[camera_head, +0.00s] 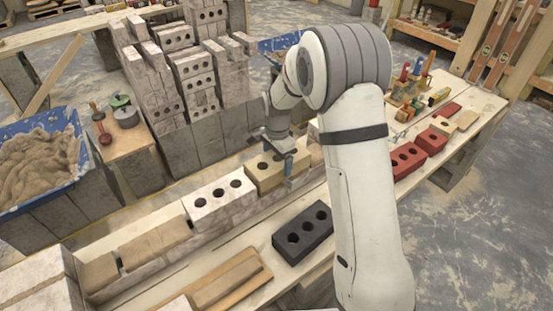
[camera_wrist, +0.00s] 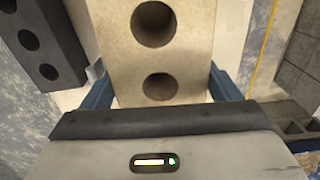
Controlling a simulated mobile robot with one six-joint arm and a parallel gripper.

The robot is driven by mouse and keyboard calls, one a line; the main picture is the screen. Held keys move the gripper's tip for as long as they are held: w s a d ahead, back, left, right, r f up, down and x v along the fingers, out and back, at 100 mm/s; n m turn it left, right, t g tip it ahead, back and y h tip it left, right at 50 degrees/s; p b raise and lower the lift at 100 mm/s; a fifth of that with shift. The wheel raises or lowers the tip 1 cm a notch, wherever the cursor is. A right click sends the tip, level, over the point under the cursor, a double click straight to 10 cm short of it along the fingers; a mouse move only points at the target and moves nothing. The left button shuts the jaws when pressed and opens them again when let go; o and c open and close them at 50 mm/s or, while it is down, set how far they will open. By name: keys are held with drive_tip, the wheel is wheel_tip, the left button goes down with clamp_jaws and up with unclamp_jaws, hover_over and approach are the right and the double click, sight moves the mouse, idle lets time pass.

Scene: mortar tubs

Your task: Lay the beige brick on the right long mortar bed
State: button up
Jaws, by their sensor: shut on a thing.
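The beige brick (camera_head: 268,177) has round holes and is held at the wall row, just right of a white holed brick (camera_head: 218,199). My gripper (camera_head: 281,160) is shut on it. In the wrist view the beige brick (camera_wrist: 158,50) sits between the two blue fingers of my gripper (camera_wrist: 162,88), one on each side. I cannot tell whether the brick touches the wall or is a little above it. The right long mortar bed is mostly hidden by the brick and my arm. A long tan mortar bed (camera_head: 155,242) shows left of the white brick.
A dark brick (camera_head: 303,232) lies on the plank in front of the wall and shows in the wrist view (camera_wrist: 42,45). Red bricks (camera_head: 408,160) and tools stand at the right. Tall grey brick stacks (camera_head: 188,70) rise behind. A blue mortar tub (camera_head: 75,127) is at the left.

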drive_tip(key=shift+w+f, duration=0.1)
drive_tip(key=shift+f, duration=0.1)
idle(0.6)
drive_tip(key=o, duration=1.8)
drive_tip(key=shift+o, duration=0.6)
drive_tip(key=shift+s+f, duration=0.2)
wheel_tip(320, 180, up, 8)
drive_tip(key=shift+w+f, duration=0.1)
drive_tip(key=shift+f, duration=0.15)
drive_tip(key=shift+d+r, duration=0.1)
drive_tip(key=shift+r, duration=0.4)
drive_tip(key=s+d+r+n+t+p, duration=0.1)
drive_tip(key=s+d+r+n+p, duration=0.1)
drive_tip(key=s, duration=0.7)
drive_tip(key=s+d+r+n+p, duration=0.2)
drive_tip(key=s+d+r+n, duration=0.3)
drive_tip(key=s+r, duration=0.4)
drive_tip(key=s+d+r+n+t+p, duration=0.1)
drive_tip(key=s+d+r+n, duration=0.3)
drive_tip(key=s, duration=0.6)
drive_tip(key=shift+s+d+r+t+p, duration=0.3)
drive_tip(key=shift+d+r+p, duration=0.15)
drive_tip(key=shift+r+p, duration=0.35)
